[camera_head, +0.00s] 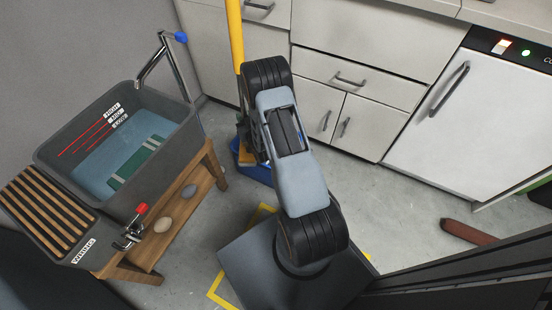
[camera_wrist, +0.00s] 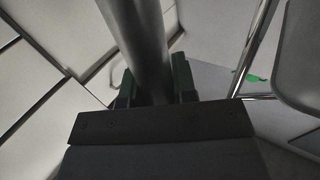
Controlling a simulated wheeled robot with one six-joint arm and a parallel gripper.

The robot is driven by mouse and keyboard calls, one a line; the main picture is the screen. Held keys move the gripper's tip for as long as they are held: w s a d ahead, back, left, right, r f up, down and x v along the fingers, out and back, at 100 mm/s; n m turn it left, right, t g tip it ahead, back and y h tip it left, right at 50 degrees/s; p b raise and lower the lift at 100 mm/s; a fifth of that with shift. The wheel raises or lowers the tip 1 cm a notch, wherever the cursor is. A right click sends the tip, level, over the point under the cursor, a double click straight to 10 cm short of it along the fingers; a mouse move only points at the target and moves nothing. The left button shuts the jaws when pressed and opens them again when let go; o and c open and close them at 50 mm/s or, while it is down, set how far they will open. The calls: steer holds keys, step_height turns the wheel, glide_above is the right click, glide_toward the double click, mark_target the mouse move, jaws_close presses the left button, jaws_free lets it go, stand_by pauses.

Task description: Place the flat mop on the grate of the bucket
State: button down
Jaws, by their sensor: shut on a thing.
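My gripper (camera_wrist: 154,90) is shut on a thick grey-looking pole (camera_wrist: 140,40) in the wrist view, with a green-edged finger on each side. In the head view my arm hides the gripper. A yellow pole (camera_head: 235,35) stands upright behind my arm there, with a blue piece (camera_head: 252,172) at floor level below it. I cannot tell whether this is the held pole, or see a mop head clearly. The grey bucket (camera_head: 172,168) at left holds bluish water and a green object (camera_head: 137,163). Its wooden slatted grate (camera_head: 45,210) is bare, at the bucket's near left.
Cabinets (camera_head: 350,80) and a white appliance (camera_head: 470,110) line the back. A brown-red object (camera_head: 467,232) lies on the floor.

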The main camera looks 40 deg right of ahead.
steer(key=d+f+h+b, duration=0.2)
steer(key=d+f+b, duration=0.3)
steer(key=d, duration=0.8)
step_height(320, 180, down, 10)
steer(key=d+b, duration=0.1)
steer(key=b, duration=0.4)
steer(key=shift+w+d+m, duration=0.15)
steer(key=shift+d+m, duration=0.1)
steer(key=shift+m, duration=0.15)
steer(key=shift+f, duration=0.15)
steer(key=c, duration=0.9)
jaws_free()
